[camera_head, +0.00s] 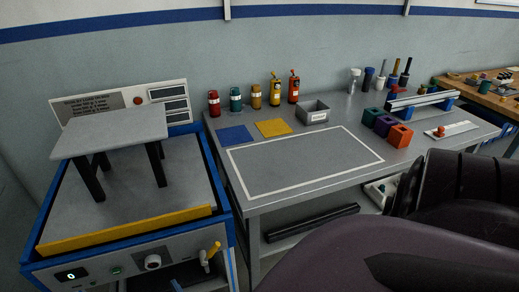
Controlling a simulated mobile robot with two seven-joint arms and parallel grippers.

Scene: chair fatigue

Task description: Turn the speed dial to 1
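The test machine (226,200) stands at the left, with a blue frame and a grey front panel. A green button (116,270) lies between the display and the knob. A lever with a yellow handle (211,250) sticks out right of the knob. Neither of my grippers can be made out in this view.
A grey stool-like table (115,130) stands on the machine bed behind a yellow bar (125,231). A workbench (330,188) with bottles, bins and tools stands to the right. Large dark purple rounded shapes (350,250) block the lower right.

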